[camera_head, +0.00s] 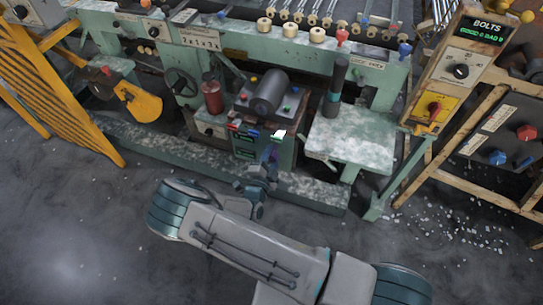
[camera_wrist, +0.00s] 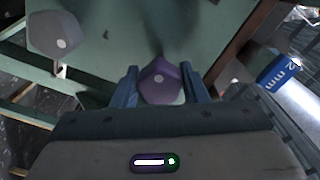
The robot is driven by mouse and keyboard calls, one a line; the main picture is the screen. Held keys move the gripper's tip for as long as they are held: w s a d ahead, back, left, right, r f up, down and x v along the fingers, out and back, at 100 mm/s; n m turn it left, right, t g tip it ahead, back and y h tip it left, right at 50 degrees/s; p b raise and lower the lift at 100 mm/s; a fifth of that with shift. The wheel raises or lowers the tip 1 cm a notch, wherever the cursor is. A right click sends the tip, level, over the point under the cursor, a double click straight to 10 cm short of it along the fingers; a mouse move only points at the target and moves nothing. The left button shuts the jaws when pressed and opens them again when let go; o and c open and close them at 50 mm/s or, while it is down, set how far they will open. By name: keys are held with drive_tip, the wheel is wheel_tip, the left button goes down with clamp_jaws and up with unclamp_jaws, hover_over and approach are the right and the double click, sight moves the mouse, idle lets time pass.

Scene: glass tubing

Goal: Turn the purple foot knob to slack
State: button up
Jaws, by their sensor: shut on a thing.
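The purple foot knob (camera_wrist: 161,84) shows in the wrist view, a faceted dark purple knob with a pale dot on its face. It sits between the two blue fingers of my gripper (camera_wrist: 164,86), which are shut on it from both sides. In the head view my gripper (camera_head: 268,170) reaches the low front of the green machine's middle cabinet. There the purple knob is a small, partly covered patch, and its pointing direction cannot be made out.
A grey knob (camera_wrist: 56,40) stands left of the purple one in the wrist view. A blue-ended tube marked "mm" (camera_wrist: 280,70) lies at the right. In the head view a green foot rail (camera_head: 160,148) runs along the machine's base. Glass shards (camera_head: 480,232) litter the right floor.

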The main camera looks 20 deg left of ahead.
drive_tip(key=shift+n, duration=2)
drive_tip(key=o, duration=1)
drive_tip(key=shift+c, duration=0.2)
drive_tip(key=shift+s, duration=0.1)
drive_tip(key=s+a, duration=0.1)
drive_tip(key=s, duration=1.2)
drive_tip(key=shift+s+b, duration=0.35)
drive_tip(key=shift+b, duration=0.05)
